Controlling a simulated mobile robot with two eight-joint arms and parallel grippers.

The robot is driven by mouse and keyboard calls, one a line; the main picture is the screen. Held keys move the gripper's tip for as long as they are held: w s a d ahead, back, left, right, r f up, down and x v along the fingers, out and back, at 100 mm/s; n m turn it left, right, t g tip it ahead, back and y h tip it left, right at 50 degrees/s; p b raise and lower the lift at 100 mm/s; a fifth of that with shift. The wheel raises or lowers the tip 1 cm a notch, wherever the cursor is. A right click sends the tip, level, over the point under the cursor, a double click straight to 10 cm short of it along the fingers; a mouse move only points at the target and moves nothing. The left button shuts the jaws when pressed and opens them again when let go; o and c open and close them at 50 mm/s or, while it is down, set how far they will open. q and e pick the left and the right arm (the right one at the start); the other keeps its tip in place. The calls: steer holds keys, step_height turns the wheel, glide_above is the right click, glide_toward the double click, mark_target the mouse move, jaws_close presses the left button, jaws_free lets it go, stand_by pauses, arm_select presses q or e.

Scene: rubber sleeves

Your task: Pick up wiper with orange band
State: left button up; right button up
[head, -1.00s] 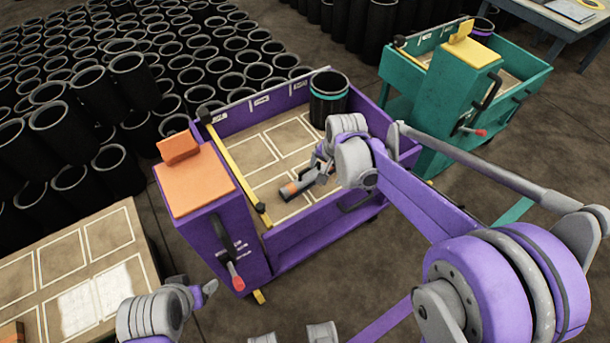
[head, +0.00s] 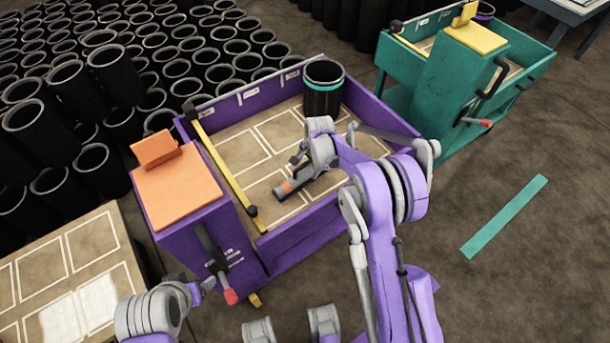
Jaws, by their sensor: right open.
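The wiper with the orange band (head: 287,187) lies in the purple cart (head: 352,196), on its outlined floor near the front wall. The wrist and fingers partly cover that end of the wiper. My left gripper (head: 208,284) is low at the bottom left, near the cart's red-tipped lever, and its jaw state is unclear.
A black sleeve with a teal band (head: 323,92) stands in the cart's far corner. A yellow bar (head: 225,165) runs along the cart's left side, beside an orange-topped box (head: 178,190). A teal cart (head: 440,90) stands at the back right.

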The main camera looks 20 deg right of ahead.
mark_target(306, 172)
steer(key=f, duration=0.2)
steer(key=w+f, duration=0.1)
steer(key=f, duration=0.2)
steer(key=shift+w+a+b, duration=0.1)
steer(key=shift+a+b, duration=0.1)
steer(key=shift+b, duration=0.1)
steer(key=shift+r, duration=0.15)
jaws_close()
